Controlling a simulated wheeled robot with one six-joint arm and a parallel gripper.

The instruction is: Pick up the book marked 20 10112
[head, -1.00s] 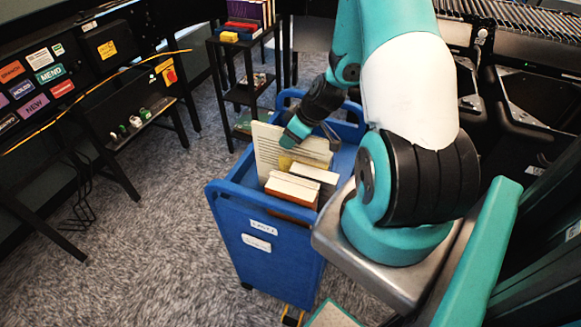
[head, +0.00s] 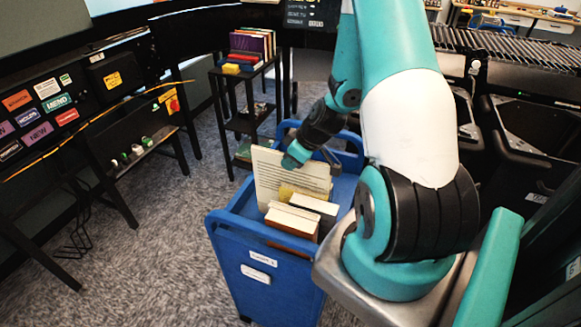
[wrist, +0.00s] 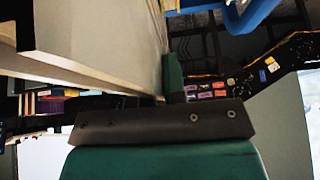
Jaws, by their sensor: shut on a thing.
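My gripper (head: 298,156) is at the top edge of a large upright cream-paged book (head: 272,177) in the blue cart (head: 238,268). It is shut on this book, whose pale page block (wrist: 105,30) fills the upper left of the wrist view. One teal finger (wrist: 173,76) lies along its side there. Smaller books with white page edges (head: 292,219) stand in front of it in the cart. No mark 20 10112 is readable in either view. The large book's lower part is hidden by the cart and the other books.
A dark shelf stand (head: 243,112) with a row of books on top is behind the cart. A black table with coloured labels (head: 57,102) is at the left. Black bins and a roller conveyor (head: 505,45) are at the right. Carpet left of the cart is clear.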

